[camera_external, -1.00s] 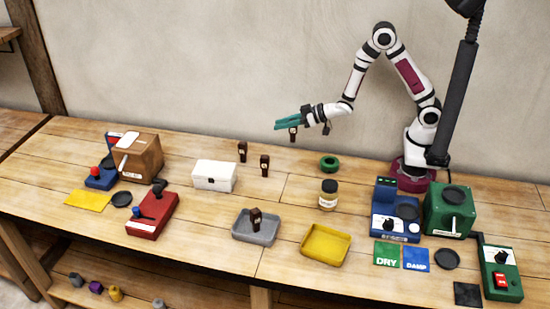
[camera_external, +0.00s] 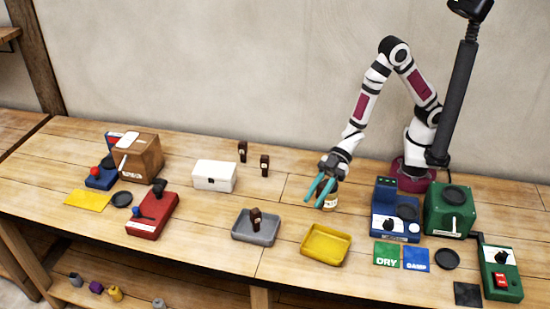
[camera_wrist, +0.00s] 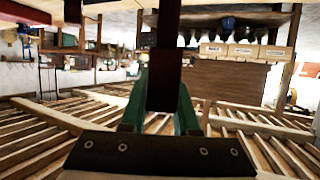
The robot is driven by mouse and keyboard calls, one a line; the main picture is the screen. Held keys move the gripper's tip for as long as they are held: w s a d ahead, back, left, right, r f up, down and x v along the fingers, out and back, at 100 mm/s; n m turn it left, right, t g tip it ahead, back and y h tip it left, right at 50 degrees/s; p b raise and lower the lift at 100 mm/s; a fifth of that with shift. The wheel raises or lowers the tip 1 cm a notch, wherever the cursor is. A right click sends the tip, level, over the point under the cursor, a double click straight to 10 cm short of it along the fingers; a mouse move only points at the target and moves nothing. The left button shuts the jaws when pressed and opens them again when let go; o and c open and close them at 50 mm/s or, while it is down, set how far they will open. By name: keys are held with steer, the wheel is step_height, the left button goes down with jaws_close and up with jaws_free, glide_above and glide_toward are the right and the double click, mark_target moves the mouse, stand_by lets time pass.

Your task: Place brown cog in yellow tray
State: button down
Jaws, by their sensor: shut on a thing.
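My gripper (camera_external: 315,202) is over the table by the jar, its teal fingers pointing down toward the front. In the wrist view a dark brown piece (camera_wrist: 165,80) stands between the two green fingers, and my gripper is shut on it. Its full shape is cut off there, and the external view does not show it clearly. The yellow tray (camera_external: 325,258) lies empty below and in front of my gripper. Similar dark brown pieces stand at the back, one (camera_external: 242,151) beside another (camera_external: 264,165), and one (camera_external: 256,217) is in the grey tray.
The jar (camera_external: 331,203) is partly hidden by my gripper. The grey tray (camera_external: 243,236) is left of the yellow one. The blue device (camera_external: 385,222) and green box (camera_external: 447,212) stand right. A white box (camera_external: 213,176) is further left. Table between the trays is clear.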

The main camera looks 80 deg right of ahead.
steer(key=shift+s+a+f, duration=0.6)
steer(key=shift+a+f, duration=0.65)
steer(key=shift+f, duration=0.25)
steer(key=shift+s+a+f, duration=0.55)
steer(key=shift+a+f, duration=0.7)
steer(key=shift+f, duration=0.3)
steer(key=shift+s+a+f, duration=0.6)
steer(key=shift+a+f, duration=0.65)
steer(key=shift+f, duration=0.25)
steer(key=c, duration=0.7)
jaws_free()
steer(key=shift+f, duration=0.1)
steer(key=shift+o, duration=0.2)
steer(key=v, duration=0.7)
steer(key=shift+d+r, duration=0.2)
steer(key=shift+s, duration=0.1)
